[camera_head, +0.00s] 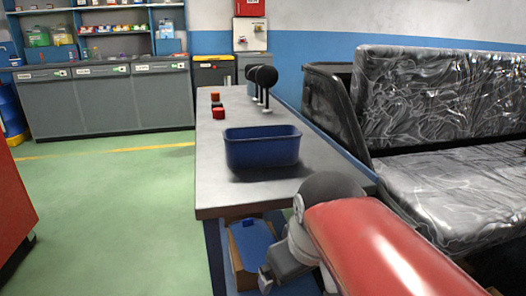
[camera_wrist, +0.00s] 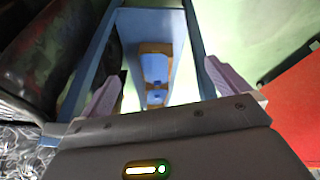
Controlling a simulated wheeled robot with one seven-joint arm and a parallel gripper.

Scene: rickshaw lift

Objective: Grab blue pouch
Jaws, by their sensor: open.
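A blue item that looks like the blue pouch (camera_head: 252,240) lies in or on a brown box (camera_head: 237,264) on the level below the tabletop. In the wrist view the blue pouch (camera_wrist: 154,68) shows ahead, between the fingers, with the orange-brown box (camera_wrist: 155,47) around it. My gripper (camera_wrist: 163,86) is open, its two pale fingers spread wide with nothing between them. In the head view my gripper is low at the table's near end, beside the box, and partly hidden by my own arm.
A dark blue bin (camera_head: 262,150) stands on the grey table (camera_head: 225,185), with red blocks (camera_head: 218,112) and black round-topped stands (camera_head: 266,82) behind it. The table frame's blue legs (camera_wrist: 192,40) flank the box.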

